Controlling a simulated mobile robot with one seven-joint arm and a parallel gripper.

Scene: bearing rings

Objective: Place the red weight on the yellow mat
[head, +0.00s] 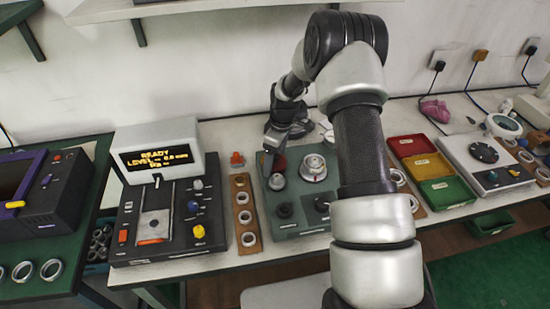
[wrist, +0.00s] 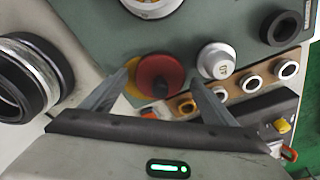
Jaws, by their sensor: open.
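The red weight (wrist: 160,73), a round disc with a dark knob, sits between the spread fingers of my gripper (wrist: 160,100) in the wrist view, with visible space on both sides. The yellow mat (wrist: 132,70) shows as a round edge at the weight's left; the weight overlaps it and hides most of it. I cannot tell whether the weight rests fully on it. In the head view the red weight (head: 279,164) is at the back left of the green plate, just below my open gripper (head: 271,150). The mat cannot be made out there.
A grey weight (wrist: 215,61) stands close beside the red one. The green plate (head: 303,232) also carries a silver ringed part (head: 313,167) and black round parts (head: 284,210). A brown ring strip (head: 247,238) lies left of it. A large black-and-silver cylinder (wrist: 35,80) is near my gripper.

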